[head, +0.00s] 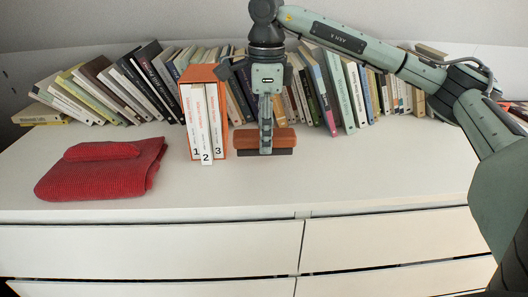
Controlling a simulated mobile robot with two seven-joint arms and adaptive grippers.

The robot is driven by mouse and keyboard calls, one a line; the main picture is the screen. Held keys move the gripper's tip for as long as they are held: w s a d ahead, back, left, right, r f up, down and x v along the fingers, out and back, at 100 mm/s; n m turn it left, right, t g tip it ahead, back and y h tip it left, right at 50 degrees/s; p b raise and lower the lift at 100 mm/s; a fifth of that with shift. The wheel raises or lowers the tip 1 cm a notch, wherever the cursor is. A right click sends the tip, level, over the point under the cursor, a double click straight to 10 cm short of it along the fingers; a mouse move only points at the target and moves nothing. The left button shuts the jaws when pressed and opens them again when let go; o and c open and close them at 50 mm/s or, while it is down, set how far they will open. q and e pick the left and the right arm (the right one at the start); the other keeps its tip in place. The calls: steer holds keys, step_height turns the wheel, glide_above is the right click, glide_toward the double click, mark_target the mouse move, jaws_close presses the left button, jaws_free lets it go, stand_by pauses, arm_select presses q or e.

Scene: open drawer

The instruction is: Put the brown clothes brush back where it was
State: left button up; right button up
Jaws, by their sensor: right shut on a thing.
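The brown clothes brush (284,138) shows in the head view near the middle, above or at the white dresser top. It has a brown wooden body with a dark strip along its underside. My right gripper (266,140) points down and is shut on the brush at about its middle, hiding part of it. I cannot tell for sure whether the brush touches the surface. My left gripper is not in view.
An orange box with white numbered volumes (207,120) stands just left of the brush. A folded red cloth (100,168) lies at the left. A row of books (340,90) lines the back wall. The dresser top (350,180) is clear at the front right. Drawer fronts (150,248) are below.

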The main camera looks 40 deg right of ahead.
step_height(320, 180, down, 4)
steer(key=shift+f, duration=0.1)
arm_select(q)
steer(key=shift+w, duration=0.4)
arm_select(e)
steer(key=shift+f, duration=0.15)
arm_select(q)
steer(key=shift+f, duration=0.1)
arm_select(e)
steer(key=shift+f, duration=0.1)
steer(key=o, duration=0.8)
steer(key=shift+c, duration=0.2)
steer(key=o, duration=0.4)
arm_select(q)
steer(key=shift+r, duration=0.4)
arm_select(e)
steer(key=shift+o, duration=0.2)
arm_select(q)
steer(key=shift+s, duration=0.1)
